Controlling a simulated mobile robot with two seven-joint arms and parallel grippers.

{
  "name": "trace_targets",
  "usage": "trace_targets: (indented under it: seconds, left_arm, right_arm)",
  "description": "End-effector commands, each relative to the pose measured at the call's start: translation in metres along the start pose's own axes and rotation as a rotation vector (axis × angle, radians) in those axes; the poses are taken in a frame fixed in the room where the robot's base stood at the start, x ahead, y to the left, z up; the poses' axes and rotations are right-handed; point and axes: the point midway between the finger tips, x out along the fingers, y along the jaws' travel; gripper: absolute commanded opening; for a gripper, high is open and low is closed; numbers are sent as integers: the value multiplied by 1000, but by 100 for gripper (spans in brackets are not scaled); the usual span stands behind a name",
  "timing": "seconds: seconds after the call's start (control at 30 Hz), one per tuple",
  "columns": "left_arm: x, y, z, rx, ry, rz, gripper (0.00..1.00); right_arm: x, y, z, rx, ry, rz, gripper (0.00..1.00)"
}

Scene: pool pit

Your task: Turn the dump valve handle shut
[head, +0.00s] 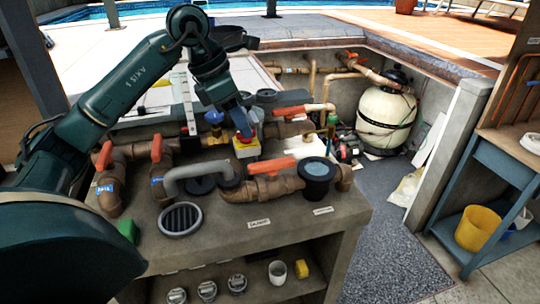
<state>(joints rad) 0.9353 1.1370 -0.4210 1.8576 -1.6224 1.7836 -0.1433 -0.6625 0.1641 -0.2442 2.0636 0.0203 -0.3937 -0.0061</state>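Several orange-red valve handles sit on the brown pipes of the bench. One handle (272,165) lies flat along the front pipe. Another handle (290,111) lies flat further back. Two more, the far-left handle (104,155) and its neighbour (157,149), stand upright. The labels are too small to read, so I cannot tell which handle is the dump valve's. My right gripper is out of view.
A grey hose (190,170) arches over the bench beside a round grate (181,219). A dark cup with blue water (317,175) stands at the right. A cream filter tank (385,118) is in the pit behind.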

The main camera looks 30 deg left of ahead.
Motion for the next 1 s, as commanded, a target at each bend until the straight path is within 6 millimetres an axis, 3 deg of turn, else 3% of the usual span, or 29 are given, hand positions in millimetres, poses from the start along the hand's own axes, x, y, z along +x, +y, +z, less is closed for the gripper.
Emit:
trace_targets:
  seconds: [0.3,0.5,0.7,1.0]
  left_arm:
    - [68,-2,0,2,2,-8,40]
    - [99,-2,1,1,-1,-7,40]
    - [114,-2,1,2,-1,-5,40]
    - [116,-2,0,2,-2,-4,39]
  right_arm:
    - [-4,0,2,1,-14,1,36]
    - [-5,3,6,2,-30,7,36]
    - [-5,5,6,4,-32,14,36]
    - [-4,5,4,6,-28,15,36]
